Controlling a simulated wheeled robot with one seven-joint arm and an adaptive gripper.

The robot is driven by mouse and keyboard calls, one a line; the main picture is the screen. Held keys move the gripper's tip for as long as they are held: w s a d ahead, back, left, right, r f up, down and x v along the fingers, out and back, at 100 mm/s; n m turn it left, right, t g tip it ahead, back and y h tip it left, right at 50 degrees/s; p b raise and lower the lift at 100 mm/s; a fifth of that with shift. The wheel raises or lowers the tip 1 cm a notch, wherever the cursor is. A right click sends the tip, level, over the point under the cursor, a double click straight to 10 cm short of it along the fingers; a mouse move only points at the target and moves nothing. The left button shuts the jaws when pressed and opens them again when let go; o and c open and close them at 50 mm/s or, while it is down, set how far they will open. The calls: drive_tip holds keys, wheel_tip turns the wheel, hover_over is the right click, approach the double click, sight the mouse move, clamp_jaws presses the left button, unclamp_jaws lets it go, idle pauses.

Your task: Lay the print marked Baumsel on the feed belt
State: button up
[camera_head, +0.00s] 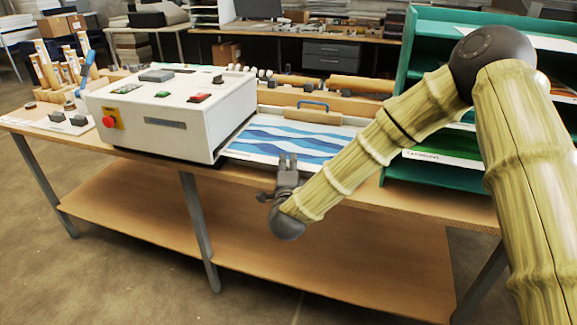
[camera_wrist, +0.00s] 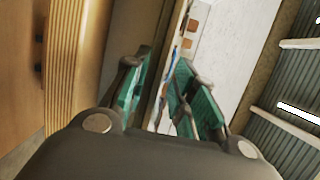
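A print with blue and white waves (camera_head: 285,140) lies flat on the feed side of the white laminator (camera_head: 178,108), covering the surface below it. I cannot read any name on it, so I cannot tell whether it is the Baumsel print. My gripper (camera_head: 288,157) is at the print's near edge, fingers pointing away toward the belt area. In the wrist view my gripper (camera_wrist: 160,85) shows its two fingers apart, with a gap between them. A thin blue and white strip shows beyond the fingers. I see nothing clearly gripped.
A green shelf rack (camera_head: 410,98) stands at the right, with a labelled sheet (camera_head: 440,158) low in it. A bar with a blue handle (camera_head: 313,105) lies behind the print. The red stop button (camera_head: 109,121) is on the laminator's left. The wooden lower shelf (camera_head: 330,255) is clear.

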drive_tip(key=s+b, duration=0.2)
drive_tip(key=s, duration=1)
drive_tip(key=s+d+f+n+g+y, duration=0.1)
drive_tip(key=s+d+f+n+g, duration=0.25)
drive_tip(key=f, duration=0.65)
drive_tip(key=s+d+f+n+g, duration=0.1)
drive_tip(key=s+f+n+g, duration=0.25)
drive_tip(key=s+f, duration=0.45)
drive_tip(key=s+d+f+n+g+y, duration=0.1)
drive_tip(key=s+d+f+n+g, duration=0.2)
drive_tip(key=f, duration=0.9)
drive_tip(key=s+d+f+n+g+h, duration=0.1)
drive_tip(key=s+d+f+n+g, duration=0.2)
drive_tip(key=s, duration=0.9)
drive_tip(key=s+d+f+n+g+h, duration=0.1)
drive_tip(key=s+d+f+n+g, duration=0.3)
drive_tip(key=s+d+f, duration=0.6)
drive_tip(key=s+d+g, duration=0.1)
drive_tip(key=s+d, duration=0.1)
drive_tip(key=s, duration=0.1)
drive_tip(key=shift+d+n, duration=0.2)
drive_tip(key=shift+n, duration=0.1)
drive_tip(key=shift+s, duration=0.1)
